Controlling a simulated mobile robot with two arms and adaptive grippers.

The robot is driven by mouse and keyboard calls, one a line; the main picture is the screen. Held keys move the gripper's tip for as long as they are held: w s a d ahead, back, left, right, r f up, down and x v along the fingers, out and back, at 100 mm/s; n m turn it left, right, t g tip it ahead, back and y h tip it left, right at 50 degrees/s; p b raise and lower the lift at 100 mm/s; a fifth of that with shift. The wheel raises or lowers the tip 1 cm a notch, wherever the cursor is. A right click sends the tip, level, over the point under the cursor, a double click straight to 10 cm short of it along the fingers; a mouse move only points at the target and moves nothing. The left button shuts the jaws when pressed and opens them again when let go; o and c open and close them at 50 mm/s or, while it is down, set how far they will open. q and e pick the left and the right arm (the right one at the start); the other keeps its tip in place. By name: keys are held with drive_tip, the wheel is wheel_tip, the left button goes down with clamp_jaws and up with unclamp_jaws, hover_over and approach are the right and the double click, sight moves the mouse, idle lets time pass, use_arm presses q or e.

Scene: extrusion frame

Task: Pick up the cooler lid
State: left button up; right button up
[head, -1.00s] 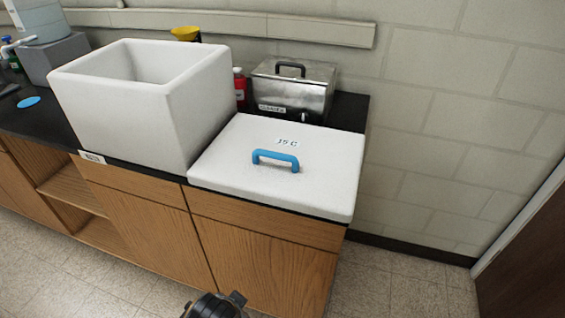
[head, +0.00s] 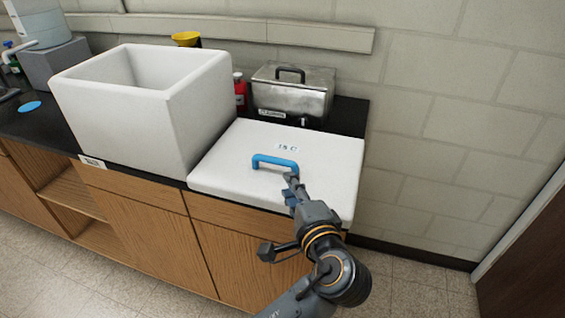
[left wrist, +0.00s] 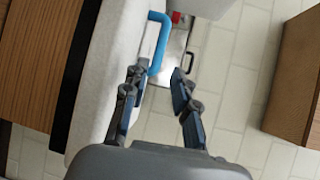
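The cooler lid (head: 235,172) is a flat white slab lying on the counter, with a label and a blue handle (head: 275,161) on top. My left gripper (head: 290,187) is just off the right end of the handle, above the lid's front right part. The fingers are apart and hold nothing. The white lid (left wrist: 112,65) fills the left of that view. My right gripper does not show.
The open white cooler box (head: 130,115) stands left of the lid. A metal bath (head: 290,92) with a black handle is behind the lid, beside a red bottle (head: 240,92). A block wall (head: 450,110) closes off the back. The floor at right is clear.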

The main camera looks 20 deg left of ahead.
sight(279, 164)
use_arm(q)
drive_tip(key=x, duration=0.4)
drive_tip(key=shift+w+a+f, duration=0.1)
drive_tip(key=shift+w+a, duration=0.1)
drive_tip(key=shift+w, duration=0.1)
drive_tip(key=p+x, duration=0.2)
drive_tip(key=x, duration=0.3)
drive_tip(key=shift+w+d, duration=0.1)
drive_tip(key=shift+w, duration=0.15)
drive_tip(key=shift+s, duration=0.1)
clamp_jaws()
